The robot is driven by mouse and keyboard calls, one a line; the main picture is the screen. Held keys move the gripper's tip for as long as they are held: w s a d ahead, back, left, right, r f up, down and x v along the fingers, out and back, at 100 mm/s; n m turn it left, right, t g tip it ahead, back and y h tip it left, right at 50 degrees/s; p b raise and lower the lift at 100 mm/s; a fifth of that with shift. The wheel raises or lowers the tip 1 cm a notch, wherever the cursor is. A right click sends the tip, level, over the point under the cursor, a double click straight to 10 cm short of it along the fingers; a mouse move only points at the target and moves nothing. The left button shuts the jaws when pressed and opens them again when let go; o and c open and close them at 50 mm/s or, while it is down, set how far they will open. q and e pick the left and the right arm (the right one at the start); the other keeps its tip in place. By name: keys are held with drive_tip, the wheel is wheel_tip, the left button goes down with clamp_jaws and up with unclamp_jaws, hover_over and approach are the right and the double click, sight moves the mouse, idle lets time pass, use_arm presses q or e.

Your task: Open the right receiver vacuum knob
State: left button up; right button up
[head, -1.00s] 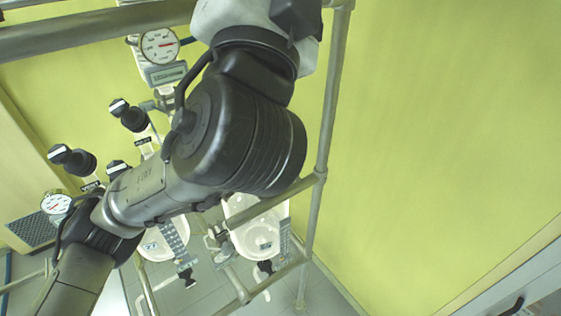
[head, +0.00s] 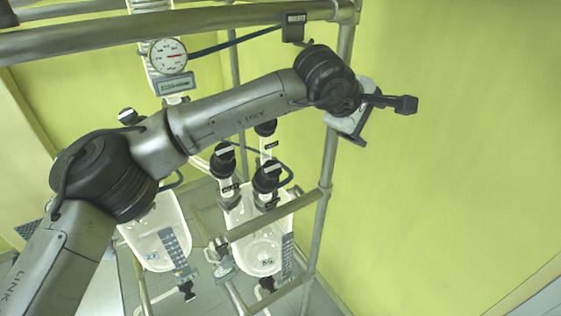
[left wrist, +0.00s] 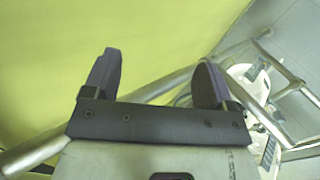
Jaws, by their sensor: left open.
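The right receiver is a clear glass vessel (head: 262,252) at lower middle in the head view. Black knobs with small labels stand above it: a left knob (head: 222,160), a right front knob (head: 266,176) and a rear knob (head: 265,128) partly behind my arm. The labels are too small to read, so I cannot tell which is the vacuum knob. My left gripper (head: 386,123) is open and empty, right of the frame post, above and to the right of the knobs and apart from them. Its spread fingers (left wrist: 155,78) show in the left wrist view with nothing between them.
A metal post (head: 328,170) stands between my gripper and the knobs. A top rail (head: 200,20) and a lower rail (head: 275,215) cross the frame. A left receiver (head: 158,235) and a gauge (head: 168,56) are on the left. Space before the green wall is free.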

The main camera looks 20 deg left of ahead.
use_arm(q)
drive_tip(key=a+f+m+g+y, duration=0.25)
drive_tip(key=a+y, duration=0.35)
drive_tip(key=a, duration=0.3)
drive_tip(key=m+g+y, duration=0.2)
drive_tip(key=m+y, duration=0.3)
approach(273, 168)
drive_tip(key=p+x, duration=0.2)
drive_tip(key=x, duration=0.6)
drive_tip(key=shift+a+f+p, duration=0.15)
drive_tip(key=shift+p, duration=0.2)
drive_tip(key=shift+x, duration=1)
drive_tip(key=shift+h, duration=0.3)
drive_tip(key=c, duration=0.9)
drive_tip(key=shift+n, duration=0.25)
